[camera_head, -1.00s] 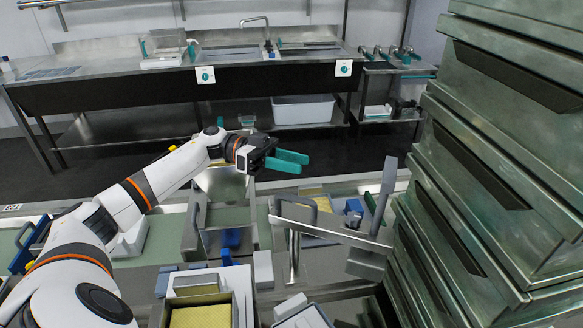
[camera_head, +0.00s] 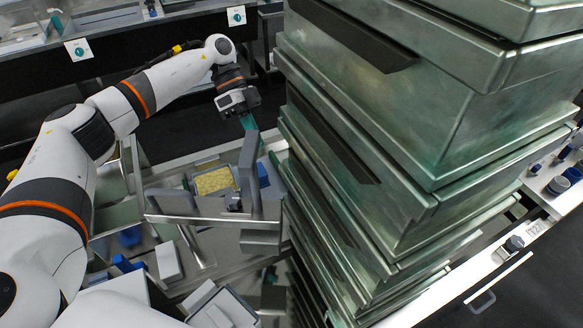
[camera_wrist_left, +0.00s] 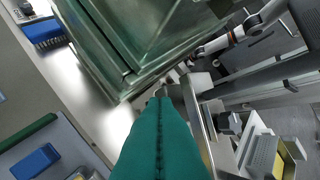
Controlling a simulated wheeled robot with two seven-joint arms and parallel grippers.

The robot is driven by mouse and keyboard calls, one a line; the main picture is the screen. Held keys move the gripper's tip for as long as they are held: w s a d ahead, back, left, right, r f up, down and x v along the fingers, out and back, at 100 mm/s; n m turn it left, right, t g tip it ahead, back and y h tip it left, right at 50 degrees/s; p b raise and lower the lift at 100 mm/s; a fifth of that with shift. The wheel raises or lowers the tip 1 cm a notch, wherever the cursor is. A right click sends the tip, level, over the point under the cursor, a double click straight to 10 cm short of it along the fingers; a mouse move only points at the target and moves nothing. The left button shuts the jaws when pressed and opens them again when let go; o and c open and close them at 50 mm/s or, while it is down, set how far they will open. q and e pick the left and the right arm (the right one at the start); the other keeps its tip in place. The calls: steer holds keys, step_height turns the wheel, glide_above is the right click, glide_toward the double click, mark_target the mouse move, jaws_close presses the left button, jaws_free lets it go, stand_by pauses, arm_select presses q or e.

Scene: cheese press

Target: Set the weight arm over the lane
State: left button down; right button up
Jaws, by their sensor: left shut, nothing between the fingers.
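The weight arm (camera_head: 208,218) is a flat metal bar in the lower middle of the head view. A grey upright plate (camera_head: 247,170) and a grey block (camera_head: 260,242) sit at its right end. My left gripper (camera_head: 248,124) is shut and empty, its teal fingers pointing down by the top of the upright plate. I cannot tell whether they touch it. In the left wrist view the teal fingers (camera_wrist_left: 158,104) are together, with nothing between them. A mould with a yellow face (camera_head: 213,182) lies behind the bar. Which lane the bar spans is unclear. My right gripper is out of view.
A tall stack of greenish metal boxes (camera_head: 400,130) stands close to the right of the weight arm. Small blue items (camera_head: 125,262) and a white block (camera_head: 168,262) lie on the left of the bench. A blue brush-like item (camera_wrist_left: 43,32) shows in the wrist view.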

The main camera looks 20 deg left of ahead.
arm_select(q)
steer(key=s+d+f+p, duration=0.3)
steer(key=s+d+f, duration=0.3)
steer(key=s+f, duration=0.1)
steer(key=shift+f+y, duration=0.25)
steer(key=shift+y, duration=0.15)
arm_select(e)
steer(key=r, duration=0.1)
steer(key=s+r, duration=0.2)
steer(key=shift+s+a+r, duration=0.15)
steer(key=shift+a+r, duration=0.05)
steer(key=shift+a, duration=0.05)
arm_select(q)
steer(key=shift+w, duration=0.1)
steer(key=shift+p, duration=0.3)
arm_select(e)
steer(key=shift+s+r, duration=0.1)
